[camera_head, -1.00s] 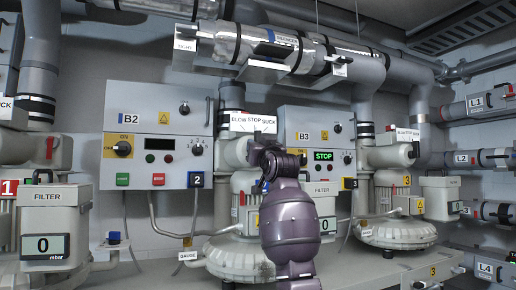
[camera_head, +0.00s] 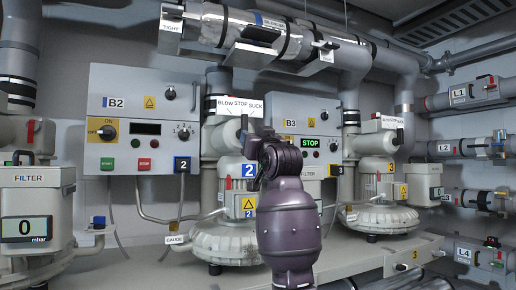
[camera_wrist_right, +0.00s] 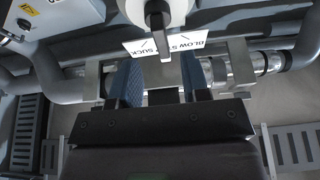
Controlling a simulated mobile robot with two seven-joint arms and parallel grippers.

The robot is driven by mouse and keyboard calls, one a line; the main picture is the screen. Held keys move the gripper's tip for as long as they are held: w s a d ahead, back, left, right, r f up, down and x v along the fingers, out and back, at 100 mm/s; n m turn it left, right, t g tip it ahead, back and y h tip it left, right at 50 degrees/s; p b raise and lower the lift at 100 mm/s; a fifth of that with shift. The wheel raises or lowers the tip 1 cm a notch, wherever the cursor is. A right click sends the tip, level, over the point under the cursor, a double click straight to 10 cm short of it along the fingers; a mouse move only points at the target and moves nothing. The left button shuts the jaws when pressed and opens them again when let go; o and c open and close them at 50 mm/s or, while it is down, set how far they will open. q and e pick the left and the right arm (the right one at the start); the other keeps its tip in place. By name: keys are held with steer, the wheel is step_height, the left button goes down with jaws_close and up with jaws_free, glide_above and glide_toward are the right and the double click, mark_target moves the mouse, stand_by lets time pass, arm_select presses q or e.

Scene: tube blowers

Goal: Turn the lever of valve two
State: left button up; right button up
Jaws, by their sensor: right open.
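The valve two lever shows in the right wrist view as a dark bar (camera_wrist_right: 158,22), in front of the white BLOW STOP SUCK label (camera_wrist_right: 165,42). The same label (camera_head: 238,105) is above blower two (camera_head: 232,180) in the head view. My right gripper (camera_wrist_right: 158,82) is open, its two blue fingers apart, with nothing between the tips. The lever lies just beyond the tips, roughly in line with the gap. I cannot tell the exact distance. In the head view my right arm covers part of blower two and hides most of the gripper. My left gripper is not in view.
Control box B2 (camera_head: 140,115) is on the wall to the left, and box B3 (camera_head: 308,130) is behind my arm. Blower three (camera_head: 378,185) stands to the right. A large silencer pipe (camera_head: 270,38) runs overhead. A filter unit (camera_head: 38,205) stands at far left.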

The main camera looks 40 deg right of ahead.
steer(key=v, duration=0.3)
stand_by(0.6)
